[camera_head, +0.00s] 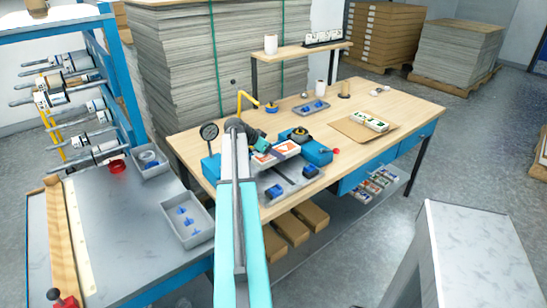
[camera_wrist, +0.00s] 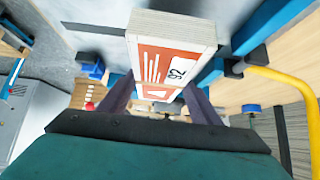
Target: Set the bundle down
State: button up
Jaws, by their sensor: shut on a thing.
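The bundle (camera_wrist: 172,48) is a pale stack of sheets with an orange and white label reading 92. My gripper (camera_wrist: 158,95) is shut on it, one dark finger on each side. In the head view the bundle (camera_head: 276,153) is over the blue and grey device (camera_head: 318,152) on the wooden table (camera_head: 405,106); I cannot tell whether it touches it. My gripper (camera_head: 262,146) is at its far left side in that view, partly hidden by my arm.
A similar banded bundle (camera_head: 370,121) lies on a brown board (camera_head: 352,131) at the right of the table. A dial gauge (camera_head: 209,132) and yellow curved tube (camera_head: 243,97) stand near my arm. Bare tabletop shows at the far right.

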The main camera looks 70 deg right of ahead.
aim_at(257, 160)
jog(key=shift+f+p, duration=0.3)
jog(key=shift+f, duration=1.15)
jog(key=shift+f, duration=0.15)
jog(key=o, duration=1.4)
jog(key=shift+r, duration=0.2)
jog(key=shift+w+a+r, duration=0.15)
jog(key=shift+a, duration=0.1)
jog(key=b+v, duration=0.2)
jog(key=v, duration=0.9)
jog(key=shift+r+b, duration=0.2)
jog(key=shift+b, duration=0.2)
